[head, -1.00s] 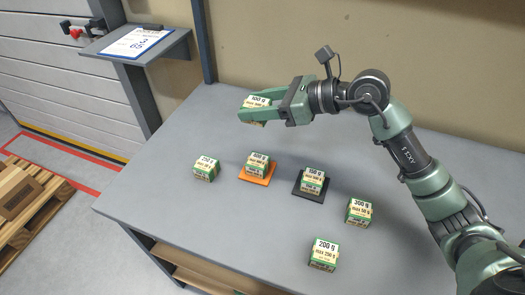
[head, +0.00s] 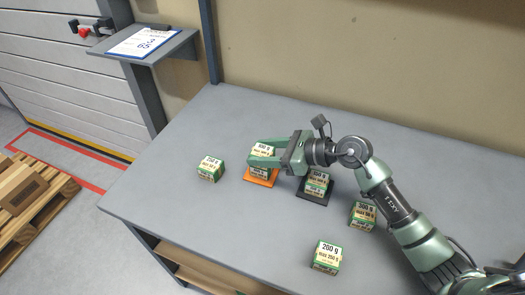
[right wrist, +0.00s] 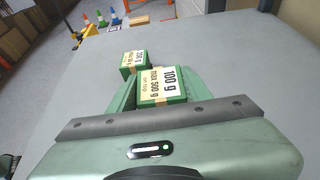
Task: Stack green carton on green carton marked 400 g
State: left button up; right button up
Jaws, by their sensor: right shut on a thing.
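My right gripper (head: 264,155) is shut on a green carton (head: 262,149) with a cream label. In the right wrist view this held carton (right wrist: 163,86) reads 100 g, max 500 g. In the head view it is over another green carton (head: 258,171), which stands on an orange mat (head: 262,184). The lower carton is largely hidden by the held one and the fingers, and its label is too small to read surely. I cannot tell whether the two cartons touch. My left gripper is not in view.
A green carton (head: 210,168) stands left of the orange mat. Another carton (head: 317,184) stands on a black mat (head: 315,195) under my wrist. Cartons marked 300 g (head: 362,215) and 200 g (head: 327,257) stand nearer the front. The grey table (head: 170,192) is clear at left.

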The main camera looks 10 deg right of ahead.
jog(key=shift+f, duration=0.25)
jog(key=o, duration=1.4)
jog(key=shift+r, duration=0.1)
jog(key=shift+r, duration=0.1)
jog(key=shift+d+r, duration=0.1)
jog(key=shift+r, duration=0.05)
jog(key=b+v, duration=0.2)
jog(key=v, duration=1)
jog(key=shift+s, duration=0.1)
